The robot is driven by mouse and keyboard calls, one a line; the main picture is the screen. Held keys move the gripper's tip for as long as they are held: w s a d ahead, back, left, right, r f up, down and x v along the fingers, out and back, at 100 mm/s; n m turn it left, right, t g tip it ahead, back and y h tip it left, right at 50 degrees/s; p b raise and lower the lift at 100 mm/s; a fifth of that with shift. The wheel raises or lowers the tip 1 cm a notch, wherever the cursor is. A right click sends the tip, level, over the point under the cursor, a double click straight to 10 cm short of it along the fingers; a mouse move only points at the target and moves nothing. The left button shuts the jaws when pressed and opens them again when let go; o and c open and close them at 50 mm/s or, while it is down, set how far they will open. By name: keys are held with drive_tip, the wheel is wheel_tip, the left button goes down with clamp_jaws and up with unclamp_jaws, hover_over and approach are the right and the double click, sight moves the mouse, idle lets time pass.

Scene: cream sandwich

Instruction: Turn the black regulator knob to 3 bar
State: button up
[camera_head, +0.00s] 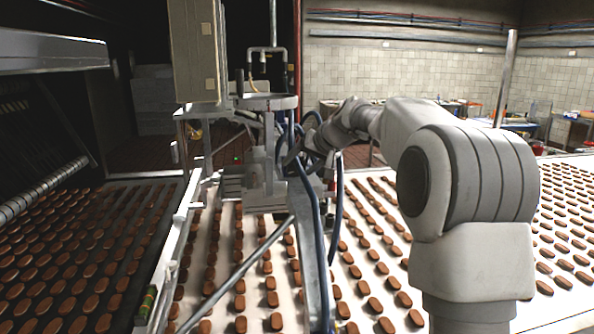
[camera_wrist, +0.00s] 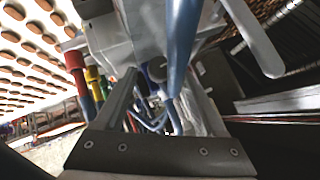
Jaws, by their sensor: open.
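My gripper (camera_wrist: 168,88) shows in the wrist view, with its dark mounting bar along the bottom and its fingers spread apart. Nothing is clearly held between the fingers. A small dark round part (camera_wrist: 157,70) sits beyond and between the fingers, partly covered by a blue hose. It may be the black regulator knob, but I cannot be sure. No pressure scale can be read. In the head view my arm reaches left to the machine frame, and its end is hidden among hoses, so the knob cannot be made out there.
Blue hoses (camera_head: 316,225) hang in front of the machine and cross close to my gripper. Coloured red, yellow and blue fittings (camera_wrist: 90,80) stand left in the wrist view. A white conveyor (camera_head: 219,290) with rows of brown biscuits runs below. A metal rail (camera_head: 165,255) borders it.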

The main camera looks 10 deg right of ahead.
drive_tip(key=b+v, duration=0.2)
drive_tip(key=v, duration=1.3)
